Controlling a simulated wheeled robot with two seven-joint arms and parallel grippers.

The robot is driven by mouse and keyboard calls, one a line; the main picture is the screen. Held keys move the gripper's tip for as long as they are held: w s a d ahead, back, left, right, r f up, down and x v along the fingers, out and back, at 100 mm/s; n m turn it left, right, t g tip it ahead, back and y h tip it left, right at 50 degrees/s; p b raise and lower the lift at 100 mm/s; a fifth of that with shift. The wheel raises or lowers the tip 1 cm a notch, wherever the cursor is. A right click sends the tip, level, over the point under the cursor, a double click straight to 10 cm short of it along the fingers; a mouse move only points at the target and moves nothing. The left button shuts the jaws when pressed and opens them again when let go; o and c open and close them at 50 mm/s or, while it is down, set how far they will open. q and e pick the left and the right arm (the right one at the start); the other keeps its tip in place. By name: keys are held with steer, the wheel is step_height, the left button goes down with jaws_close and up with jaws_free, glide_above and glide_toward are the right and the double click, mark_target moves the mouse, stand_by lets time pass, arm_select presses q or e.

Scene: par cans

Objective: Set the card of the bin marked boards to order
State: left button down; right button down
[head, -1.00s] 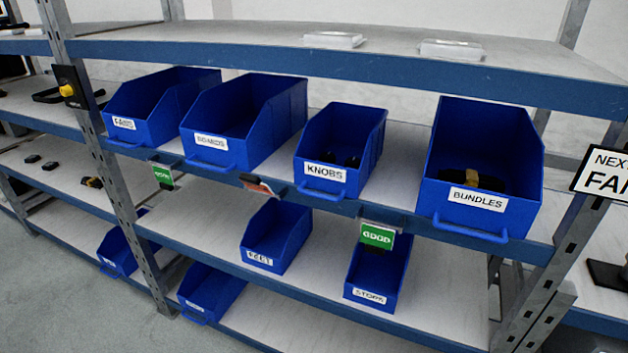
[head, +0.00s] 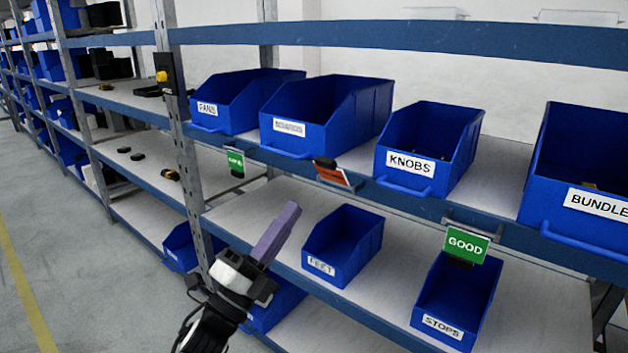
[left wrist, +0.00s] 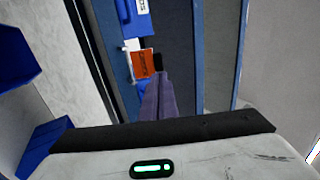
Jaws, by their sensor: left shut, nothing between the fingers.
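The boards bin (head: 320,115) is a blue bin on the upper bin shelf, second from the left; its white label is blurred now. An orange-red card (head: 332,175) sits tilted in a holder on the shelf edge below it. The card also shows in the left wrist view (left wrist: 143,64), just beyond the fingertips. My left gripper (head: 291,212), with purple fingers, is shut and empty, below and left of the card and apart from it in the head view. My right gripper is out of view.
Green cards hang on the same shelf edge, one below the fans bin (head: 225,105) and one reading GOOD (head: 467,245) below the knobs bin (head: 425,150). The feet bin (head: 343,245) and stops bin (head: 455,300) stand on the shelf below. A steel upright (head: 180,130) is at the left.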

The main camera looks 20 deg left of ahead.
mark_target(323, 161)
arm_select(q)
steer(key=p+x, duration=0.1)
steer(key=x, duration=0.7)
steer(key=shift+w+d+r, duration=0.2)
steer(key=shift+w+r, duration=0.05)
steer(key=shift+w, duration=0.25)
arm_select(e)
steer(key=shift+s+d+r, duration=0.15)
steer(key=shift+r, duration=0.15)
